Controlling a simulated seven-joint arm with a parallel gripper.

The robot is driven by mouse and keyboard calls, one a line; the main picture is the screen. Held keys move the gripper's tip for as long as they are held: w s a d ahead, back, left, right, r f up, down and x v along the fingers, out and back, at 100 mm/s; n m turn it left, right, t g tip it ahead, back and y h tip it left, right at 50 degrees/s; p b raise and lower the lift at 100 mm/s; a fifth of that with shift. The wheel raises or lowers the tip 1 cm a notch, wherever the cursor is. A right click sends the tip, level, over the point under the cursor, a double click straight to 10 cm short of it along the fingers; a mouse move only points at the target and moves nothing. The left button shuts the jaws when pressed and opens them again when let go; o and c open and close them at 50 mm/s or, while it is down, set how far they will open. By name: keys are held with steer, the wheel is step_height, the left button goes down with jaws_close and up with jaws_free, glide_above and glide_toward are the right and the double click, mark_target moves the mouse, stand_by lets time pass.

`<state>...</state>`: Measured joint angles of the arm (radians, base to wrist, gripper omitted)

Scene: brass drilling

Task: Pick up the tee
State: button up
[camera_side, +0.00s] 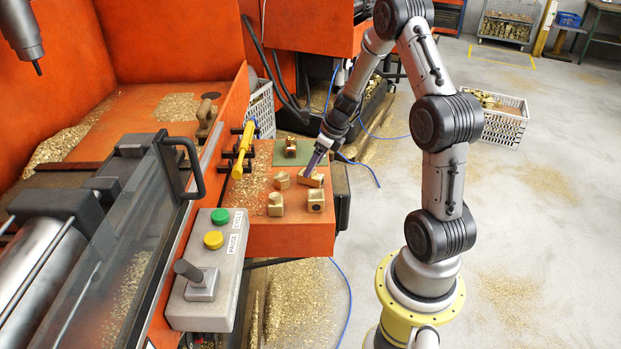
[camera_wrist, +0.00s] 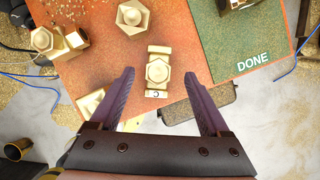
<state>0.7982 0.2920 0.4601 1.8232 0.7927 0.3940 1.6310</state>
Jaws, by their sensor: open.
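The brass tee (camera_wrist: 158,72) lies on the orange table, with a hex end facing up in the middle and an end on each opposite side. A dark letter, seemingly C, shows on its near end. In the side view the tee (camera_side: 313,181) is near the table's right edge, partly covered by my fingers. My gripper (camera_wrist: 159,76) is open, with one finger on each side of the tee and visible gaps between. In the side view my gripper (camera_side: 310,171) comes down at a slant, its tips close above the tee. I cannot tell exactly how high they are.
Other brass fittings stand close by: one (camera_wrist: 132,17) beyond the tee, one (camera_wrist: 60,40) to the left, and one (camera_wrist: 90,103) partly behind my left finger. A green DONE mat (camera_wrist: 238,45) holds another fitting (camera_side: 290,147).

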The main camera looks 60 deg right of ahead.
mark_target(310, 177)
steer(key=shift+x, duration=1.75)
steer(key=shift+a, duration=0.15)
steer(key=shift+s, duration=0.1)
jaws_close()
steer(key=shift+r, duration=0.1)
